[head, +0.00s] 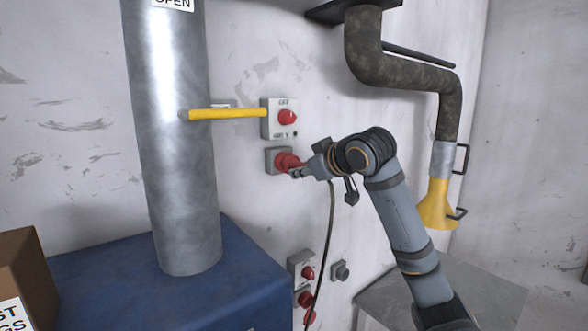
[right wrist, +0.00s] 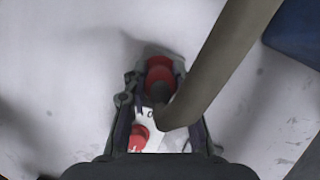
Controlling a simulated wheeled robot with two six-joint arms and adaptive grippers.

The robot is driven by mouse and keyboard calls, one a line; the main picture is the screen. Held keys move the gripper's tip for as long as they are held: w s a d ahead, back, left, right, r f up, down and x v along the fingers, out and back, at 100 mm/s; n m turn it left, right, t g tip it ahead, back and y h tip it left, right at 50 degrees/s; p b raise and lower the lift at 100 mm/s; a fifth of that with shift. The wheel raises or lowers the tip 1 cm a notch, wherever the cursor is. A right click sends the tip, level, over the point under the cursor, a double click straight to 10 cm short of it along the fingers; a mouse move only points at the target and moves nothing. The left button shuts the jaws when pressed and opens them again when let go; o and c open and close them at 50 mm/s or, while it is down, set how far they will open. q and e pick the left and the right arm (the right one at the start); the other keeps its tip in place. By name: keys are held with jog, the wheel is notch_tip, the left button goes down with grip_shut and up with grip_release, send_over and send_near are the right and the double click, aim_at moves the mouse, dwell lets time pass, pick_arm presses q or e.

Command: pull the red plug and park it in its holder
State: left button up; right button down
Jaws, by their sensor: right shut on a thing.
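The red plug (head: 287,161) is at the grey socket box (head: 272,159) on the wall, just below a switch box. My right gripper (head: 298,172) reaches it from the right and is shut on it. In the right wrist view the red plug (right wrist: 159,74) lies between the fingers, with its thick cable (right wrist: 215,70) crossing in front. The plug looks to be in or against the socket; I cannot tell how deep. A small grey wall fitting (head: 341,271) at lower right may be the holder, but I cannot be sure. My left gripper is out of view.
The switch box (head: 279,118) with a red knob has a yellow bar beside it. A large metal pipe (head: 170,140) stands left on a blue block (head: 95,290). Another switch box (head: 301,266) and red plug (head: 305,298) are lower down. A yellow-ended hose (head: 438,205) hangs right.

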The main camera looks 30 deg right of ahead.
jog(key=shift+s+d, duration=0.1)
jog(key=shift+s, duration=0.4)
jog(key=shift+s+b, duration=0.4)
jog(key=shift+b, duration=0.35)
jog(key=shift+s+b, duration=0.65)
jog(key=shift+s, duration=0.2)
jog(key=shift+s, duration=0.1)
